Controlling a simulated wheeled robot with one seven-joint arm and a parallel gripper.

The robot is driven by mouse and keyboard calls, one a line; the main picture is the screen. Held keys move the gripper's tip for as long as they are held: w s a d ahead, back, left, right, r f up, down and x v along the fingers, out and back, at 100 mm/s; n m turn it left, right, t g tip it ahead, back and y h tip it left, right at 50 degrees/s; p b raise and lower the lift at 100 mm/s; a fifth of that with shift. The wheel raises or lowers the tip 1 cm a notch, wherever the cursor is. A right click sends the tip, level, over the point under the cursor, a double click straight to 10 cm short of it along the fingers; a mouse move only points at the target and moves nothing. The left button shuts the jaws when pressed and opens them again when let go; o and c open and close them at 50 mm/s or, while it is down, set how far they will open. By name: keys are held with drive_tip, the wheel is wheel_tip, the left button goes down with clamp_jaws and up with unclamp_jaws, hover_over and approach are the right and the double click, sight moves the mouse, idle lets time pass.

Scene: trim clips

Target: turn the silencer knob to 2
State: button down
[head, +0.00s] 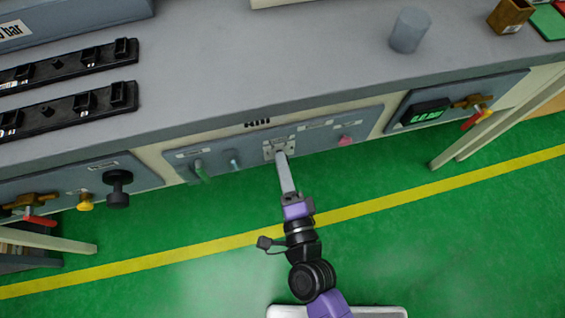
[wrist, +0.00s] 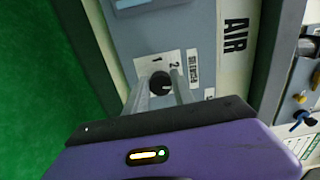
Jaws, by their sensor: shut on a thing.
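The silencer knob (wrist: 160,82) is a small round black knob on a pale square plate in the wrist view. The digits 1 and 2 are printed along the plate's upper side, and a small label stands to the right. I cannot tell clearly which digit the knob points to. My gripper (head: 281,157) reaches the front panel in the head view, where its fingers hide the knob. In the wrist view its two long grey fingers lie on either side of the knob, shut on it.
The grey worktop (head: 270,60) overhangs above. Black and yellow knobs sit on the left panel. Green floor in front is open.

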drive_tip(key=shift+f+n+p, duration=0.15)
drive_tip(key=shift+n+p, duration=1.25)
drive_tip(key=shift+n, duration=2.8)
drive_tip(key=c, duration=1.1)
unclamp_jaws()
drive_tip(key=shift+o, duration=0.2)
drive_tip(key=v, duration=0.7)
drive_tip(key=shift+s, duration=0.4)
drive_tip(key=shift+d, duration=0.15)
